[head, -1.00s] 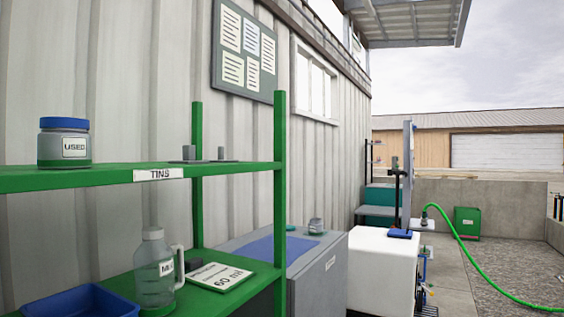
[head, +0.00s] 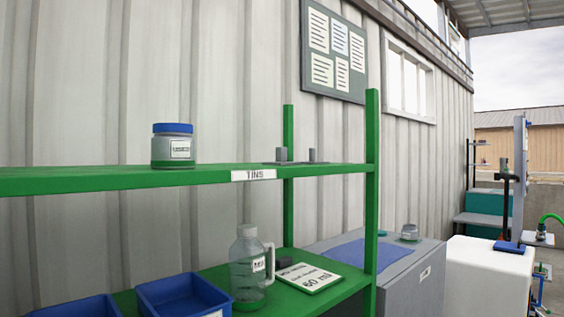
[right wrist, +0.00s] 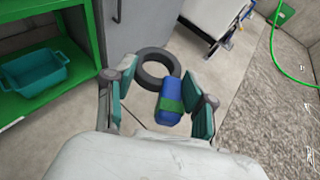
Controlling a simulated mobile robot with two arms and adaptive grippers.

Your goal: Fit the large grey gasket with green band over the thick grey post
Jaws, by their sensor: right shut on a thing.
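In the right wrist view a dark grey ring, the large gasket (right wrist: 141,68), shows just beyond my right gripper (right wrist: 168,100). A blue grip (right wrist: 173,88) with a green band (right wrist: 171,106) joins or overlaps the ring's near edge. My right gripper, with teal pads, is shut on this blue grip. In the head view the thick grey post (head: 281,154) stands upright on a dark plate on the upper green shelf, left of a thinner grey post (head: 312,155). No ring shows around either post. Neither gripper is in the head view, and my left gripper is in no view.
The shelf (head: 120,180) also holds a blue-lidded jar (head: 172,150). Below are a clear jug (head: 248,275), blue bins (head: 180,290) and a sign (head: 308,278). A green upright (head: 371,200) stands right of the posts. A grey cabinet (head: 425,290) stands beyond it.

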